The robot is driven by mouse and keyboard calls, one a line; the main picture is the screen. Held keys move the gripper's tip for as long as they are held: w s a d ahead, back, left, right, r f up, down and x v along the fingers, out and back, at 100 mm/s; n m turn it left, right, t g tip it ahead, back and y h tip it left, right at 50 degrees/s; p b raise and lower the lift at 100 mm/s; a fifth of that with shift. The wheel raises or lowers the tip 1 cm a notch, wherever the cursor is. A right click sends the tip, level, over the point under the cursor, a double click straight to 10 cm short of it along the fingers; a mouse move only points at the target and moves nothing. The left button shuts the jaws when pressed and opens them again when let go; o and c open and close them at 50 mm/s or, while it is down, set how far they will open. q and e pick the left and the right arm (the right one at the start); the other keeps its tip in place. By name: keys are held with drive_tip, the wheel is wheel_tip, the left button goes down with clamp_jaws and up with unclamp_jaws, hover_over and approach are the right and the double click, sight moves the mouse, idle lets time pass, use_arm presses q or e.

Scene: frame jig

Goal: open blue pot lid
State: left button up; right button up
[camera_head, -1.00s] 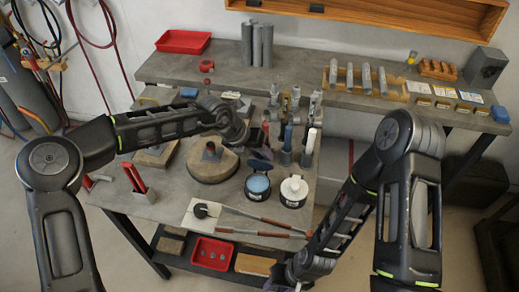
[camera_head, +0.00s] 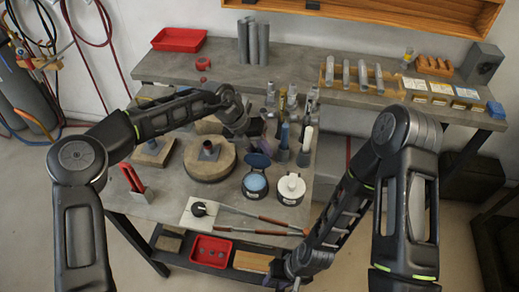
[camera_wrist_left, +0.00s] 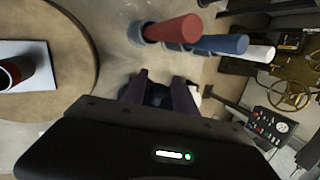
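The blue pot (camera_head: 255,183) stands on the near bench, a dark round jar with light blue inside showing. Its dark lid (camera_head: 258,160) is tilted up at the pot's far edge, so the pot looks open. My left gripper (camera_head: 252,130) hangs beyond the lid and appears apart from it. In the left wrist view, its two fingers (camera_wrist_left: 161,92) stand apart, with a dark shape partly hidden behind and between them. My right gripper (camera_head: 290,280) is low at the bottom of the head view, in front of the bench, its fingers unclear.
A white-topped pot (camera_head: 291,188) stands right beside the blue pot. Several upright tools (camera_head: 305,145) crowd close behind. A round wooden block (camera_head: 209,163) is to the left. Red-handled rods (camera_head: 262,231) lie in front, beside a white plate (camera_head: 192,218) with a black knob.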

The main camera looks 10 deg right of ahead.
use_arm(q)
drive_tip(key=shift+o, duration=0.6)
drive_tip(key=shift+r, duration=0.2)
drive_tip(key=b+v, duration=0.1)
drive_tip(key=v, duration=0.6)
drive_tip(key=shift+a+r+b, duration=0.2)
drive_tip(key=shift+b, duration=0.1)
drive_tip(key=shift+s, duration=0.1)
